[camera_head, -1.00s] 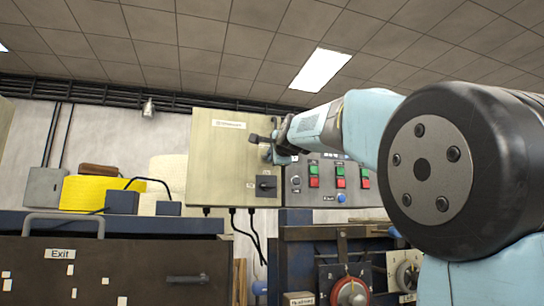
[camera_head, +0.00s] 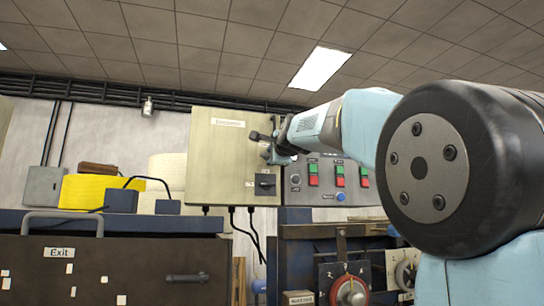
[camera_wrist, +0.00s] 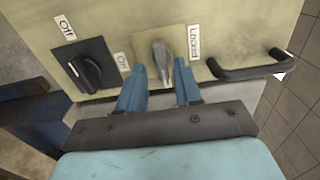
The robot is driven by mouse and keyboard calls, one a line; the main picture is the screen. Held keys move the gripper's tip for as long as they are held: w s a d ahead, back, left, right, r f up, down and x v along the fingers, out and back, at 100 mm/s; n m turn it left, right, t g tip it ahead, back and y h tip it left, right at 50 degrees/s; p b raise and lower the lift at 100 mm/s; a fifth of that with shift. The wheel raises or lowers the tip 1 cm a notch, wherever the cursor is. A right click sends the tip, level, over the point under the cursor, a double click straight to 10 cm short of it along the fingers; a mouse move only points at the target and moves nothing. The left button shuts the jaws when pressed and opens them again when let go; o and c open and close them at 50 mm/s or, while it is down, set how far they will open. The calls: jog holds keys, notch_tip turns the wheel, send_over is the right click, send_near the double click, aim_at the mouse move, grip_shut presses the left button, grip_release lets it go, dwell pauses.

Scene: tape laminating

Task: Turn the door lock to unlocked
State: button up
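The door lock (camera_wrist: 163,62) shows in the wrist view as a grey metal lever on a light plate on the cabinet door. A label reading "Locked" (camera_wrist: 194,42) is to its right. My gripper (camera_wrist: 161,68) is open, with its two blue fingers apart and the lock lever showing between their tips. Whether either finger touches the lever I cannot tell. In the head view my gripper (camera_head: 268,153) is at the right part of the beige cabinet (camera_head: 215,165), and the lock is hidden there.
A black rotary switch (camera_wrist: 86,66) with labels is left of the lock. A black door handle (camera_wrist: 248,66) is to its right. A grey button panel (camera_head: 325,180) adjoins the cabinet. A dark bench (camera_head: 110,265) and a machine (camera_head: 335,250) stand below.

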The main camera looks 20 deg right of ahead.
jog(key=shift+r, duration=0.1)
jog(key=s, duration=1.3)
jog(key=shift+s, duration=0.4)
jog(key=s+f+n+g, duration=0.4)
jog(key=s+f+n, duration=0.2)
jog(key=f, duration=1)
jog(key=s+a+f+n+g, duration=0.1)
jog(key=s+f+n+g, duration=0.3)
jog(key=f, duration=1.2)
jog(key=s+f+n+g, duration=0.4)
jog(key=s+f+n, duration=0.4)
jog(key=s+f, duration=0.4)
notch_tip(320, 180, down, 4)
jog(key=shift+a+f, duration=0.15)
jog(key=shift+f, duration=0.1)
jog(key=shift+w, duration=0.1)
